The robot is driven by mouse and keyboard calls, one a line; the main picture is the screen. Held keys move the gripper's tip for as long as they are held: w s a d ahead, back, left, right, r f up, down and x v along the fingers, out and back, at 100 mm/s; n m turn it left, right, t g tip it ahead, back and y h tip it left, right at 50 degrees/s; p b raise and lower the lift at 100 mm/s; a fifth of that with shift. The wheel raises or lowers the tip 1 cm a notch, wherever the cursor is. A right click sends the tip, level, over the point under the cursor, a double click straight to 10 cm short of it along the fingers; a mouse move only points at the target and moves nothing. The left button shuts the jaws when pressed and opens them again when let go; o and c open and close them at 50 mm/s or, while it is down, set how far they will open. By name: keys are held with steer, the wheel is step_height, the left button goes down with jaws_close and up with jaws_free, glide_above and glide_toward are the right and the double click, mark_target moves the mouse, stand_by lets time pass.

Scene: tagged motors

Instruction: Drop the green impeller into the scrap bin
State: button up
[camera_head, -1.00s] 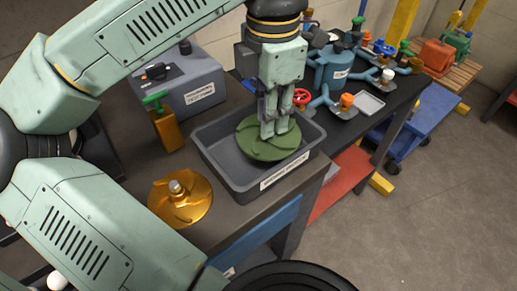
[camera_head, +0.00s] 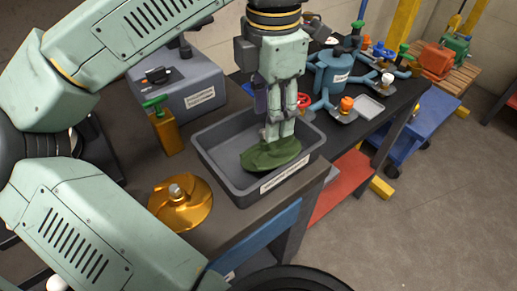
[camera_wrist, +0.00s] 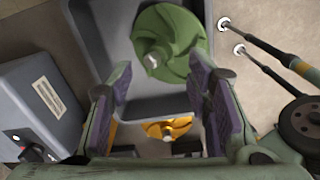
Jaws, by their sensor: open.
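The green impeller (camera_head: 271,154) is inside the grey bin (camera_head: 215,165), which carries a white label on its front. It sits tilted toward the front right of the bin. Whether it rests on the floor or is still dropping I cannot tell. My gripper (camera_head: 280,132) is over the bin, pointing down, with its fingertips just above the impeller and hiding part of it. In the wrist view, my gripper (camera_wrist: 163,95) has its purple-padded fingers spread apart with nothing between them. The impeller (camera_wrist: 168,42) shows beyond the fingertips, its pale hub facing up.
A gold impeller (camera_head: 180,203) lies on the dark bench left of the bin. Behind it stand a brass block with a green handle (camera_head: 168,130) and a grey box (camera_head: 190,92). A blue pump with several coloured valves (camera_head: 335,75) stands at the back right, near a small tray (camera_head: 368,108).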

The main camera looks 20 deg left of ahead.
step_height(320, 180, up, 6)
stand_by(0.7)
